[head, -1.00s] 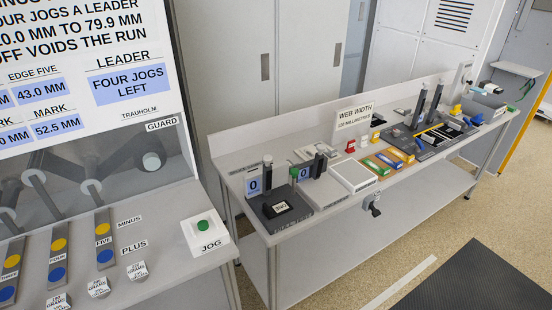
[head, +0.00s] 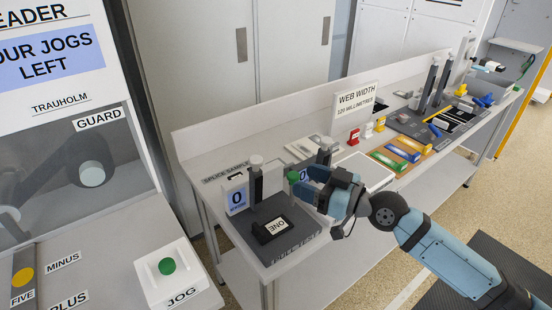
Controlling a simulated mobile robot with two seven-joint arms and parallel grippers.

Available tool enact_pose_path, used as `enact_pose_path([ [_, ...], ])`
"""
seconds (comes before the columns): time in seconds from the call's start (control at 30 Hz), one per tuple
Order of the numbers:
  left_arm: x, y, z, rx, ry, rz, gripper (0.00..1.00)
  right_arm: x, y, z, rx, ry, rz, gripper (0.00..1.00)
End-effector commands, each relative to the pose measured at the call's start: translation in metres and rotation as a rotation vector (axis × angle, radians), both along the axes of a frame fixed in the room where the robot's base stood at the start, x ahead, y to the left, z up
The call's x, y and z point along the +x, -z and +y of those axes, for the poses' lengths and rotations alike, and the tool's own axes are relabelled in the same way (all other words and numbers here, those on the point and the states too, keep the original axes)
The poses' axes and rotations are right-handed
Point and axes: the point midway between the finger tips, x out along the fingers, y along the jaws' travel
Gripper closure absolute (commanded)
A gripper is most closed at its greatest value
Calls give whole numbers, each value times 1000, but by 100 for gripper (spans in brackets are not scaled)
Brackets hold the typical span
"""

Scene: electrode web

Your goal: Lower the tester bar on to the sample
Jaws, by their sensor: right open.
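The pull tester (head: 255,238) is a dark grey base at the near left end of the bench. A black block labelled ONE (head: 272,228) lies on it. Dark posts with pale tops stand at its back, one at the left (head: 256,178) and one farther right (head: 324,150). A green knob (head: 293,178) stands up between them. I cannot clearly make out the tester bar or a separate sample. My right gripper (head: 306,184) reaches in from the right, open, its fingertips close to the green knob. I cannot tell whether they touch it. My left gripper is out of view.
A 0 display (head: 237,198) stands behind the tester; another is partly hidden by my right gripper. A WEB WIDTH sign (head: 357,100) and coloured blocks (head: 387,160) stand farther right. A console with a green JOG button (head: 167,266) is at the left, in front of the bench.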

Motion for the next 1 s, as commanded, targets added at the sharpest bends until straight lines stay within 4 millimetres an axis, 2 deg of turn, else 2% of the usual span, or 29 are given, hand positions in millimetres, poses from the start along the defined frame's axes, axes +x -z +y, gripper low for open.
enact_pose_path([
  [0.17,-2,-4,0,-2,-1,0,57,8,-3,14,3,-4,1,42],
  [0.5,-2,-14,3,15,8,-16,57,45,-4,74,3,-2,1,42],
  [0.7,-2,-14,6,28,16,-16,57,63,-2,103,2,-2,1,42],
  [1.0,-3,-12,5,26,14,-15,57,72,-1,117,1,-1,1,42],
])
